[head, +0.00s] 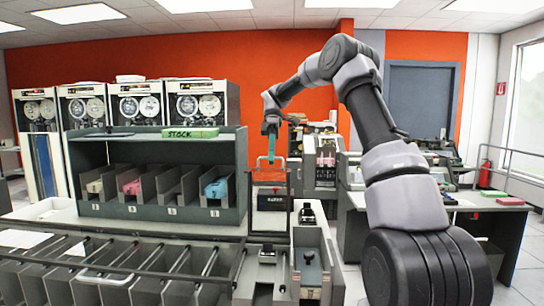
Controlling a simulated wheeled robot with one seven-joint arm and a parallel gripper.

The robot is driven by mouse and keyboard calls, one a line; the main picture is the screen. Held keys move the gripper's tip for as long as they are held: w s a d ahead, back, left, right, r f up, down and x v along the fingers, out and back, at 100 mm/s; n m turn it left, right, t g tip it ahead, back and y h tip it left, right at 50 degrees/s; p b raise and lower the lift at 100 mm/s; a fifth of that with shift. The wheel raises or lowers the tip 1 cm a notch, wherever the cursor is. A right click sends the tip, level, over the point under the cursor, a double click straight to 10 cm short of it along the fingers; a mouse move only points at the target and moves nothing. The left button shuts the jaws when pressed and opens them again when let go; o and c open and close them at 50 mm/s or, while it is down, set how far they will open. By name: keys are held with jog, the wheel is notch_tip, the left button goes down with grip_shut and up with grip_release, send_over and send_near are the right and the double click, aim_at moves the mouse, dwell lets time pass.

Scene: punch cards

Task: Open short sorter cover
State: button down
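The sorter (150,275) fills the front left, a long grey machine with a row of bays crossed by thin dark rods. A pale looped handle (103,278) lies across its front. I cannot tell for sure which part is the short cover. My gripper (271,157) hangs at the centre, pointing down, with a narrow teal part at its end. It appears above a thin upright frame with a reddish crossbar (269,183) and a dark labelled box (270,200). The gripper is small and seen edge-on, so its finger opening is unclear, and touching cannot be told.
A grey rack (160,152) with several card slots stands behind the sorter, a green STOCK block (190,133) on top. My arm spans the right foreground. A dark desk (465,203) with red and green blocks stands right.

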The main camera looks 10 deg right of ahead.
jog(key=shift+w+d+f, duration=0.15)
jog(key=shift+w+d, duration=0.15)
jog(key=shift+d, duration=0.05)
jog(key=c, duration=0.9)
grip_release()
jog(key=shift+w+f, duration=0.1)
jog(key=shift+w, duration=0.1)
jog(key=shift+s+a, duration=0.15)
